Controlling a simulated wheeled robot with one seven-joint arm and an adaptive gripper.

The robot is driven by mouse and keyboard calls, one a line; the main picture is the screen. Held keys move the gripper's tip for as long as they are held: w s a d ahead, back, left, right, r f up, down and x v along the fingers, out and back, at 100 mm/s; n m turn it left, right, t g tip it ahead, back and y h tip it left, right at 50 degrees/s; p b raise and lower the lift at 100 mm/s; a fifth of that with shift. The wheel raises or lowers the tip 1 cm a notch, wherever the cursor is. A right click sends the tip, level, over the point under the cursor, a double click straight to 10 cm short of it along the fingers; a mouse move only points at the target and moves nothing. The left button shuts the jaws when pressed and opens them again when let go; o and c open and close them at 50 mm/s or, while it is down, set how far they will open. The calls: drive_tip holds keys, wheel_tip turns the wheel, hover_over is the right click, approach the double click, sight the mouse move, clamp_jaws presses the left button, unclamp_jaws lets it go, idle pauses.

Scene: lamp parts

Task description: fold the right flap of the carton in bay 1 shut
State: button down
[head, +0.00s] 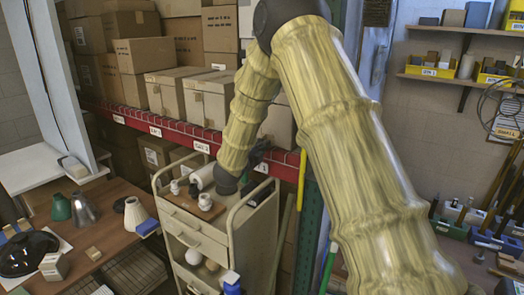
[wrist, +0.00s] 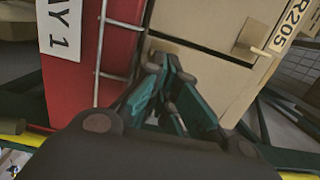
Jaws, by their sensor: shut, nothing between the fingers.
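The bay 1 carton (head: 278,127) stands on the red-edged shelf, partly hidden behind my arm in the head view. In the wrist view its tan cardboard (wrist: 205,25) fills the upper middle, with a dark seam, a tan strip across it and a label ending in R205. I cannot tell how its right flap stands. My gripper (wrist: 168,66) is shut and empty, its teal fingers close to the cardboard; I cannot tell whether they touch it. In the head view my gripper (head: 259,153) is small and dark, at the shelf edge by the carton.
The red shelf beam (wrist: 75,75) with a bay 1 sign (wrist: 62,25) runs beside the gripper. More cartons (head: 185,92) stand to the left. A cream cart (head: 235,235) with lamp parts on top is below my forearm. A green post and a yellow pole (head: 301,180) stand right of the carton.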

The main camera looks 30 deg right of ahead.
drive_tip(key=shift+w+d+f+b, duration=0.2)
drive_tip(key=shift+w+b, duration=0.15)
drive_tip(key=shift+b, duration=0.7)
drive_tip(key=shift+w+r, duration=0.1)
drive_tip(key=shift+r, duration=0.1)
drive_tip(key=shift+b, duration=0.35)
drive_tip(key=w+b+v, duration=0.1)
drive_tip(key=b+v, duration=0.5)
drive_tip(key=v, duration=0.7)
drive_tip(key=shift+a, duration=0.65)
drive_tip(key=shift+s+d, duration=0.1)
drive_tip(key=shift+s, duration=0.1)
